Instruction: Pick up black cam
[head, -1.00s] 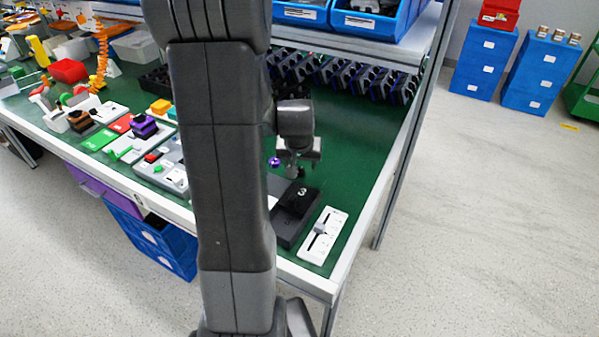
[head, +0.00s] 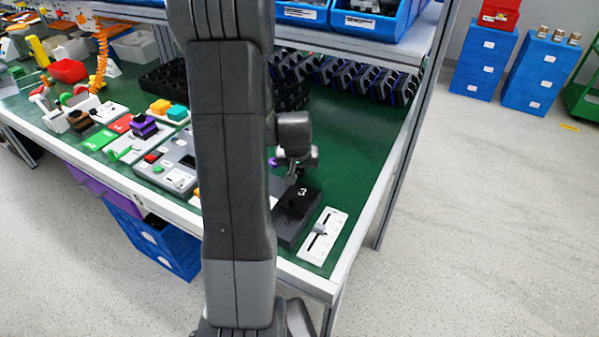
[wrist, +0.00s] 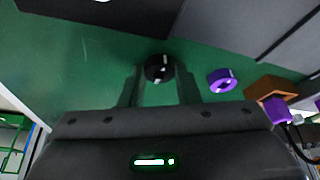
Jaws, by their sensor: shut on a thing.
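The black cam (wrist: 160,70) is a small dark round piece with a pale mark on top. In the wrist view it sits between the two fingers of my gripper (head: 293,173), which are shut on it. In the head view I cannot make the cam out at the fingertips, and I cannot tell whether it touches the green table. A purple cam (wrist: 221,80) lies just right of the fingers in the wrist view, apart from them. In the head view this purple piece (head: 272,162) is partly hidden by my arm.
A black block marked 3 (head: 287,232) and a white slider panel (head: 322,236) stand near the table's front right corner. Black-and-blue parts (head: 350,76) line the back under a shelf. The green table (head: 350,150) is clear to the gripper's right.

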